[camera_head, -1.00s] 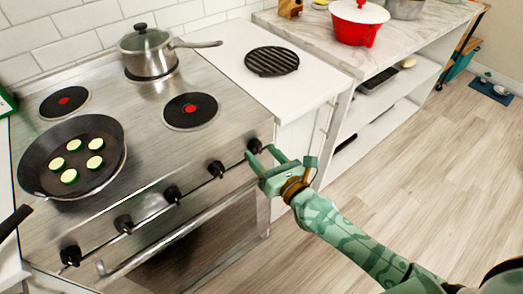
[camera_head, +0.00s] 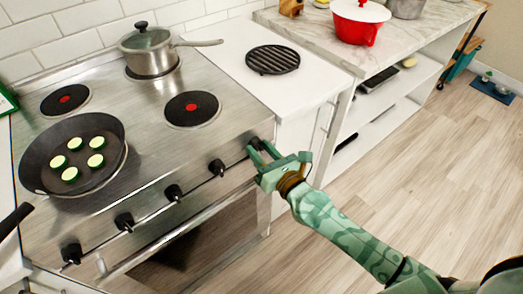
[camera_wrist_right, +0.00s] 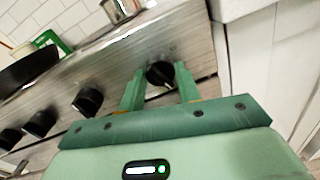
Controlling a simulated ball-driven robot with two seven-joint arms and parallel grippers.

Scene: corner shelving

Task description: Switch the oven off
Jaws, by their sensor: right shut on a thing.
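The oven (camera_head: 95,222) is a steel range with a row of black knobs along its front. My right gripper (camera_head: 259,153) is at the rightmost knob (camera_head: 256,143), with its fingers closed on the knob's two sides. In the right wrist view the fingers of the right gripper (camera_wrist_right: 160,82) stand on either side of that knob (camera_wrist_right: 160,73). Two burners show red centres, the back left one (camera_head: 65,99) and the front right one (camera_head: 191,108). My left gripper is not in view.
A frying pan (camera_head: 45,163) with several green slices sits at the front left of the stove. A lidded pot (camera_head: 150,60) stands at the back. A white counter with a black trivet (camera_head: 272,59) is right of the stove.

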